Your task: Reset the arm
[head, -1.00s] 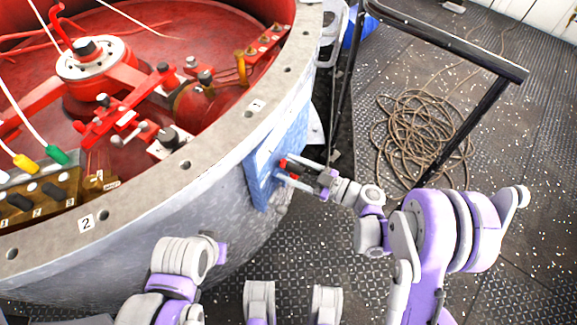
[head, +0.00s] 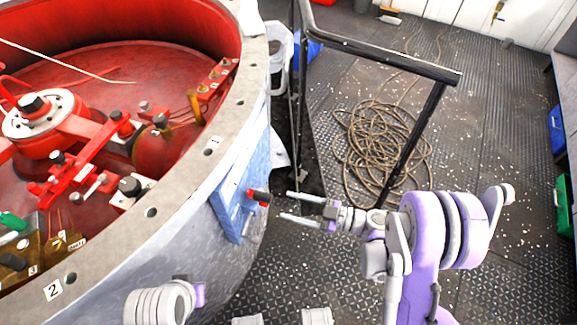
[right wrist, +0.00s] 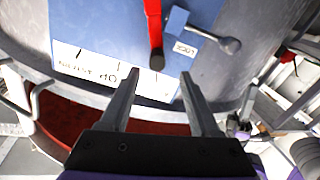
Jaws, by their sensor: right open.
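My right gripper (head: 286,205) is open and empty, with its two fingers pointing left at the blue panel (head: 229,205) on the outside of the round grey housing. A red lever (head: 258,196) with a dark end sticks out of that panel. The fingertips are a short gap away from the lever. In the right wrist view, the open gripper (right wrist: 160,76) faces the blue panel (right wrist: 100,30), and the red lever (right wrist: 153,22) hangs down with its black tip above the space between the fingers. My left gripper is not in view; only part of the left arm shows.
The grey housing rim (head: 187,180) and its red interior fill the left side. A black rail frame (head: 385,58) stands behind my right arm. A coiled rope (head: 385,145) lies on the studded deck. Open floor lies at the right.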

